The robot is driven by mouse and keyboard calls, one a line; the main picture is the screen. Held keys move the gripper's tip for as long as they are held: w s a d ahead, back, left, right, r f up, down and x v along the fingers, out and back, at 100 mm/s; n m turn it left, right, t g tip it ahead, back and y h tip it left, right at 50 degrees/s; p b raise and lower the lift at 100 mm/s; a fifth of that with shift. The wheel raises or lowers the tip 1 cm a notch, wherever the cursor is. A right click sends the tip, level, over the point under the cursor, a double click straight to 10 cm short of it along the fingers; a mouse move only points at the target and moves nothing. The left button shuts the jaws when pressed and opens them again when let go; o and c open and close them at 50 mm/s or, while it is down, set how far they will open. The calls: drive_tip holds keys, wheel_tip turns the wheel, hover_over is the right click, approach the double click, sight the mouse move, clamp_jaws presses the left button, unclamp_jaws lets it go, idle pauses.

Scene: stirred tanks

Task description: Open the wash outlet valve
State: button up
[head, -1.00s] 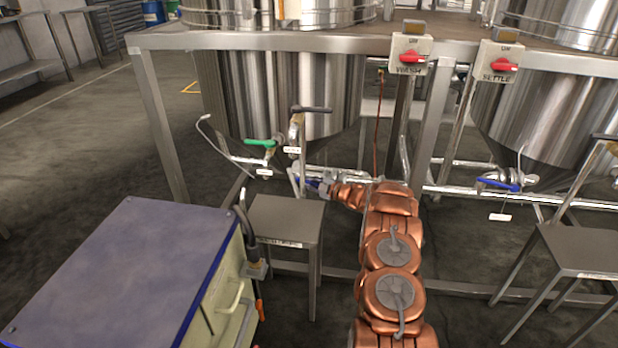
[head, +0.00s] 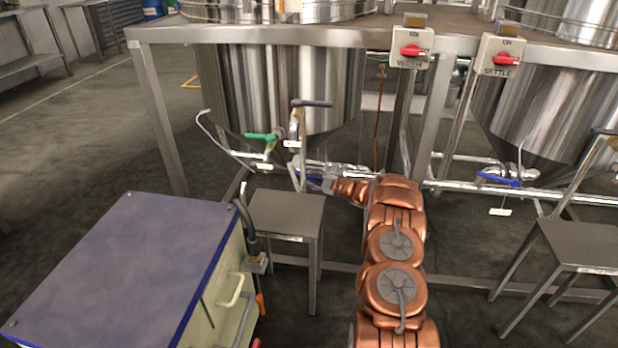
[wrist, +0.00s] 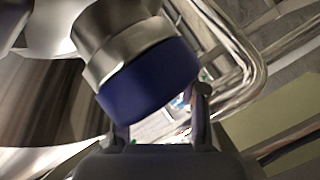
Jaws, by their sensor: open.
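The wash outlet valve's blue handle (head: 313,175) is low under the left steel tank (head: 285,85), at the end of my arm. In the wrist view the blue handle (wrist: 150,92) is large and close, with a metal collar behind it. My gripper (wrist: 160,130) is open. One finger is at the handle's lower left and one at its lower right; I cannot tell whether they touch it. In the head view my gripper (head: 322,183) is small and partly merges with the pipes. The valve body is mostly hidden.
A green-handled valve (head: 262,137) and a dark-handled valve (head: 312,104) sit just above. A stool (head: 285,212) stands left of my arm, a cart (head: 130,265) at front left. Another blue-handled valve (head: 498,180) is under the right tank. Steel frame legs and pipes surround the work area.

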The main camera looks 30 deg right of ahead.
drive_tip(key=v, duration=1)
drive_tip(key=shift+s, duration=0.3)
drive_tip(key=shift+r, duration=0.1)
